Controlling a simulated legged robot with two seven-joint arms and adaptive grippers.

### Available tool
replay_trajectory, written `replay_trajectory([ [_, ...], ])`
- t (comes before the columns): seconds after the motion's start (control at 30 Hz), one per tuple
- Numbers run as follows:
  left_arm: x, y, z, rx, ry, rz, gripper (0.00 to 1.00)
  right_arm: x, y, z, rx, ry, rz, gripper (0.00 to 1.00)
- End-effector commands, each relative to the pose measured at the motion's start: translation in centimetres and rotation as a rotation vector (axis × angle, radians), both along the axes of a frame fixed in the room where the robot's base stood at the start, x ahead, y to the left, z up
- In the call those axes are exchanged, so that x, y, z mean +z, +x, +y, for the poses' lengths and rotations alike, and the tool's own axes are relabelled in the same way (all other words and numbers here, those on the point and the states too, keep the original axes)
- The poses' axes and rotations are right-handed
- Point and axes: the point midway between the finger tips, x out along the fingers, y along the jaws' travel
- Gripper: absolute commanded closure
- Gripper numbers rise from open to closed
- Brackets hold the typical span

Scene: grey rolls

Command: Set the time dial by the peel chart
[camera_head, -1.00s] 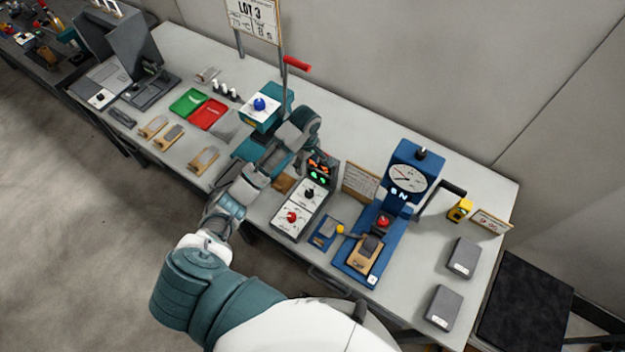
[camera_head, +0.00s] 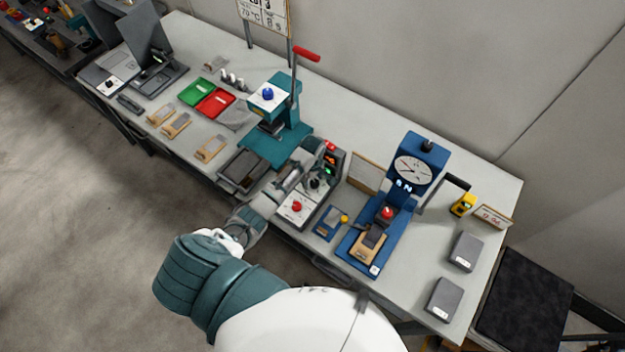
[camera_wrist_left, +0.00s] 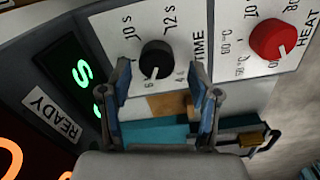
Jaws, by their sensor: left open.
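The black TIME dial (camera_wrist_left: 156,60) is on the white panel of the control box, with marks such as 10 s and 12 s around it; its white pointer mark is at the lower edge, by a 6. My left gripper (camera_wrist_left: 160,72) is open in the left wrist view, one finger on each side of the dial's lower part; contact cannot be told. In the head view the dial (camera_head: 317,185) is beside my left gripper (camera_head: 322,168). A LOT 3 sign (camera_head: 266,14) reads 70 °C, 8 s.
The red HEAT dial (camera_wrist_left: 272,38) is beside the TIME dial. A lit READY display (camera_wrist_left: 80,80) is on the box. The teal press (camera_head: 275,140) stands left of it, the blue gauge stand (camera_head: 420,145) right. Two grey blocks (camera_head: 465,250) lie at the right.

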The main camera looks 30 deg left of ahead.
Motion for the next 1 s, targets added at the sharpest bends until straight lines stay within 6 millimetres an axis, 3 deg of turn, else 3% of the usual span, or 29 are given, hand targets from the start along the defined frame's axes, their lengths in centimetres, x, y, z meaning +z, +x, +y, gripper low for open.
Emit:
replay_trajectory([
  [0.37, -0.7, 0.0, -0.1, -0.001, 0.000, -0.001, 0.38, 0.1, 0.0, -0.5, 0.004, -0.005, 0.000, 0.50],
  [0.6, -0.8, 0.0, 0.2, -0.001, -0.004, -0.002, 0.95, 0.1, 0.0, -1.3, 0.006, -0.016, -0.001, 0.50],
  [1.0, -0.7, 0.1, 0.4, 0.002, 0.005, -0.004, 0.98, 0.1, 0.0, 0.3, 0.000, 0.004, 0.000, 0.50],
])
